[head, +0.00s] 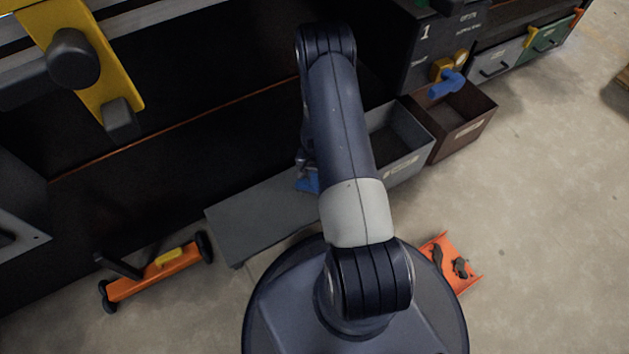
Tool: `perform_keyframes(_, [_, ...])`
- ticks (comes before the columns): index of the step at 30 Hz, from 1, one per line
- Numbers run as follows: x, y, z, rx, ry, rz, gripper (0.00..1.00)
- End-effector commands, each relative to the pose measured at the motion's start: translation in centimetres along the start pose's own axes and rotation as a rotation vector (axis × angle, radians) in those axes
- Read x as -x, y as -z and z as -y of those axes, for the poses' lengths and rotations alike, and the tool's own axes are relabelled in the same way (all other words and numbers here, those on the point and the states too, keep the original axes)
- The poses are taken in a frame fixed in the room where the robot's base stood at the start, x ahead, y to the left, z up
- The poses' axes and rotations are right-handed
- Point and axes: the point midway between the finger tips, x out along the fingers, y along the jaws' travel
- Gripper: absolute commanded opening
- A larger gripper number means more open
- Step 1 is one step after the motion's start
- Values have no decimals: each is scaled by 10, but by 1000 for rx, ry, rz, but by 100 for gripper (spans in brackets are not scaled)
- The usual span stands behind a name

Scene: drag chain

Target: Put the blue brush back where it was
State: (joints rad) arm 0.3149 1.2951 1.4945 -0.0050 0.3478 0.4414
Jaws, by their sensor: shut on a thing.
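A blue piece, which I take to be the blue brush (307,182), shows just left of my arm's middle, at or just above the far edge of a low grey bench. My gripper (302,165) is just above it in the picture, mostly hidden behind my own arm, and is shut on it. Only a small part of the brush shows; its bristles and full shape are hidden, and I cannot tell whether it touches the bench.
The low grey bench (255,218) runs left of my arm. An open grey bin (408,163) and a brown bin (466,122) stand to the right. An orange wheeled piece (155,273) and an orange tray (455,245) lie on the floor. The right floor is clear.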

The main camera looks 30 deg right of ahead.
Motion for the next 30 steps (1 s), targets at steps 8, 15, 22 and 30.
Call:
perform_keyframes(8, [-29,0,0,0,0,0,0])
perform_keyframes(15, [-31,0,0,0,0,0,0])
perform_keyframes(22, [-31,0,0,0,0,0,41])
perform_keyframes(30, [-31,0,0,0,0,0,49])
